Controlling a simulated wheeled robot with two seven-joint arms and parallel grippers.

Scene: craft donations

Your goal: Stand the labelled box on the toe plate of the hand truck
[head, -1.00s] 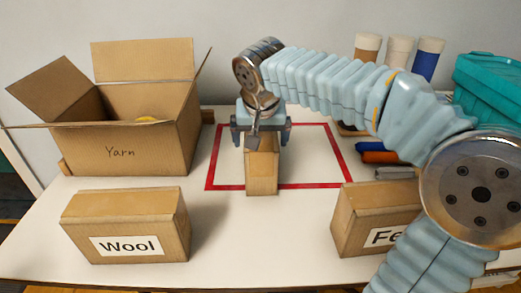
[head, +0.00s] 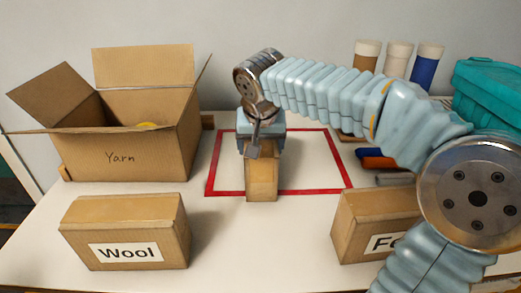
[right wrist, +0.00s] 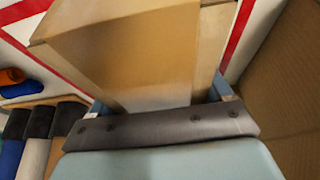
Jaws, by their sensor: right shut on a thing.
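A narrow cardboard box (head: 262,184) stands inside the red taped outline on the table, with no label showing on its visible faces. My right gripper (head: 262,150) is shut on its upper part from above. In the right wrist view the same box (right wrist: 140,55) fills the space between the fingers (right wrist: 165,98). Two other boxes bear labels: a "Wool" box (head: 125,230) at the front left, and a box reading "Fe" (head: 375,220) at the front right, partly hidden by my right arm. No hand truck shows. My left gripper is not in view.
An open "Yarn" carton (head: 125,155) stands at the back left with its flaps out. A red taped rectangle (head: 315,190) marks the table's middle. Several cylinders (head: 398,57) and a teal bin (head: 490,95) stand at the back right. Bare table lies between the front boxes.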

